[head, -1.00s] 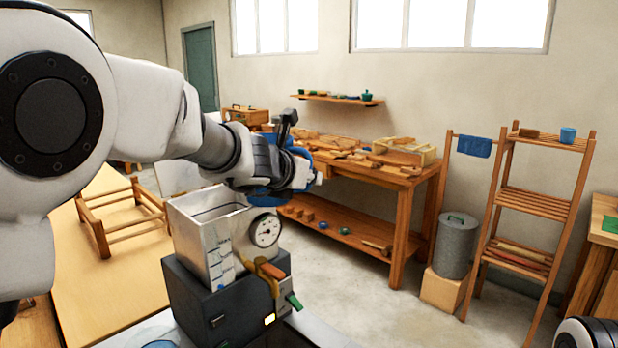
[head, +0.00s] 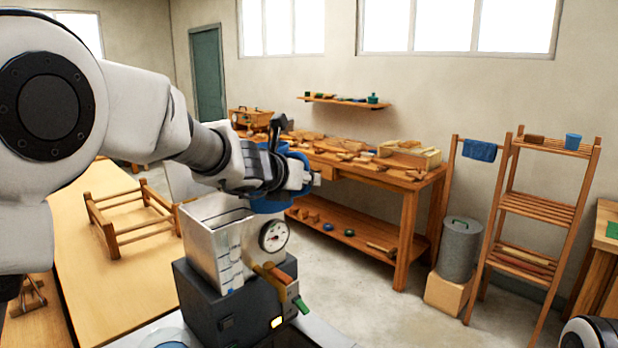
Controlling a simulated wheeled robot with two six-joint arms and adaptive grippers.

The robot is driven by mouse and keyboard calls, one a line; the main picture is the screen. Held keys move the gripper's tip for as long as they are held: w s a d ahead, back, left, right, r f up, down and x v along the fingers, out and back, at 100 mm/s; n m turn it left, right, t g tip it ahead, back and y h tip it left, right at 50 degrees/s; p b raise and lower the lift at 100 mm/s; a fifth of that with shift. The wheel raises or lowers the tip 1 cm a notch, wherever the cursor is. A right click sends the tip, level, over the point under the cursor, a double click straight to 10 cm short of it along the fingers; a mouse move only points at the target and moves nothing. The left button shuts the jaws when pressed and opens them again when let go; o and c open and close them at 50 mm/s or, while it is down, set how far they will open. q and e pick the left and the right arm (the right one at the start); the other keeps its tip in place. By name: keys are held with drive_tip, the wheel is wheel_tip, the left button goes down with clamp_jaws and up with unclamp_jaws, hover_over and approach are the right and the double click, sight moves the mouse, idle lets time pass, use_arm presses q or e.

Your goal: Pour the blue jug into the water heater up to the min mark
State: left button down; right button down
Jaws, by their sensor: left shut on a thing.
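The water heater is a square metal tank (head: 205,250) with a round dial (head: 273,236) and a marked level strip on its front. It stands on a dark box (head: 225,315) with a tap and green handle. My left gripper (head: 300,178) is shut on the blue jug (head: 268,204), just above and behind the tank's right rear edge. Most of the jug is hidden behind my gripper, so its tilt and any pouring water cannot be made out. The water level in the tank is not clear. Only part of my right arm shows at the bottom right corner; its gripper is out of view.
A pale table (head: 110,280) with a wooden stool frame (head: 125,222) lies left of the heater. A cluttered workbench (head: 405,185) stands behind. A grey bin (head: 460,250) and a wooden rack (head: 535,207) stand at the right. The floor between is clear.

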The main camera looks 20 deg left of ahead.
sight(302, 154)
use_arm(q)
drive_tip(key=shift+a+r+p, duration=0.35)
drive_tip(key=shift+r+p, duration=0.05)
drive_tip(key=shift+p, duration=0.1)
drive_tip(key=shift+n, duration=0.3)
drive_tip(key=shift+d+r+n+h+p, duration=0.1)
drive_tip(key=shift+r+n+h+p, duration=0.6)
drive_tip(key=shift+p, duration=1)
drive_tip(key=shift+r+n+h+p, duration=0.3)
drive_tip(key=shift+r+n+p, duration=0.1)
drive_tip(key=shift+r+p, duration=1.1)
drive_tip(key=shift+w+a+r+n+h+p, duration=0.1)
drive_tip(key=shift+a+r+n+h+p, duration=0.25)
drive_tip(key=shift+r+p, duration=0.6)
drive_tip(key=shift+a+r+n+h+p, duration=0.2)
drive_tip(key=shift+a+r+n+p, duration=0.35)
drive_tip(key=shift+p, duration=0.65)
drive_tip(key=shift+w+a+r+n+h+p, duration=0.1)
drive_tip(key=shift+a+r+n+h+p, duration=0.15)
drive_tip(key=shift+r+p, duration=0.7)
drive_tip(key=shift+a+r+n+p, duration=0.3)
drive_tip(key=shift+r+n+p, duration=0.25)
drive_tip(key=shift+r+p, duration=0.15)
drive_tip(key=shift+a+r+n+t+h, duration=0.2)
drive_tip(key=shift+r+n+t+h, duration=0.1)
drive_tip(key=shift+r, duration=0.15)
drive_tip(key=shift+a+r, duration=0.15)
drive_tip(key=shift+r, duration=0.15)
drive_tip(key=shift+a+r+n, duration=0.15)
drive_tip(key=shift+r+n, duration=0.15)
